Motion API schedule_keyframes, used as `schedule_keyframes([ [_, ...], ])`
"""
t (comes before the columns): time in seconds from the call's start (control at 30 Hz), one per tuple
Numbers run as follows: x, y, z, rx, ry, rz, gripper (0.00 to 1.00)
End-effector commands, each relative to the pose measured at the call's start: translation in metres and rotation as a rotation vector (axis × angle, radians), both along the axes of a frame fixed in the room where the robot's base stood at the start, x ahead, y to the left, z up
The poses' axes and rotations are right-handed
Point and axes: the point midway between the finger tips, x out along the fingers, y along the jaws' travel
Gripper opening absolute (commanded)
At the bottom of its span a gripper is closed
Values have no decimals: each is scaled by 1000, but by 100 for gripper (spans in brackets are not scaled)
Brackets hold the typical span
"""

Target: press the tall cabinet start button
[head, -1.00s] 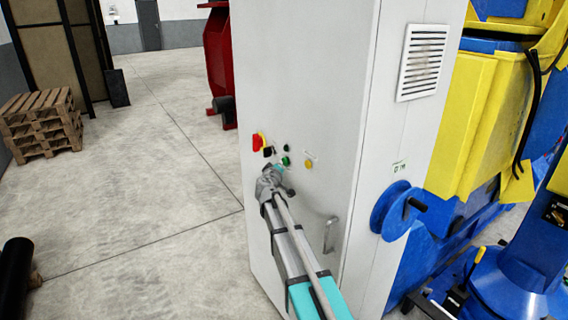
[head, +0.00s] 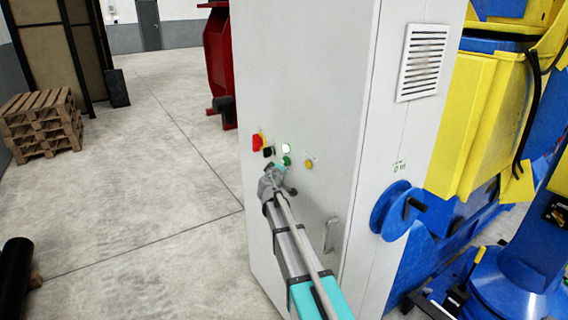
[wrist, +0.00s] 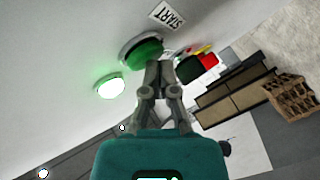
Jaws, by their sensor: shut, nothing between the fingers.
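The tall light-grey cabinet (head: 300,80) stands in the middle of the head view. Its green start button (head: 287,161) is on the front face, and it also shows in the wrist view (wrist: 143,52) beside a START label (wrist: 167,15). A round lamp (head: 286,148) just above the button glows pale green-white, and it shows in the wrist view (wrist: 109,87) too. My gripper (wrist: 161,72) is shut and empty, its fingertips at the lower edge of the green button. I cannot tell whether they touch it. In the head view my gripper (head: 277,172) is just below and left of the button.
A red and yellow switch (head: 258,142), a black knob (head: 268,152) and a yellow button (head: 309,163) sit close around it. A door handle (head: 330,234) and a blue handwheel (head: 393,210) stick out. Open floor (head: 170,170) lies left, with pallets (head: 42,125) beyond.

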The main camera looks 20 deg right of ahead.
Motion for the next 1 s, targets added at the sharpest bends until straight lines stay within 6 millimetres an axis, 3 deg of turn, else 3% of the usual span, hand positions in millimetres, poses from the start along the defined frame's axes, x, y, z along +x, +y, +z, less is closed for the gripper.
schedule_keyframes([
  [1.0,-6,17,0,0,1,-1,0],
])
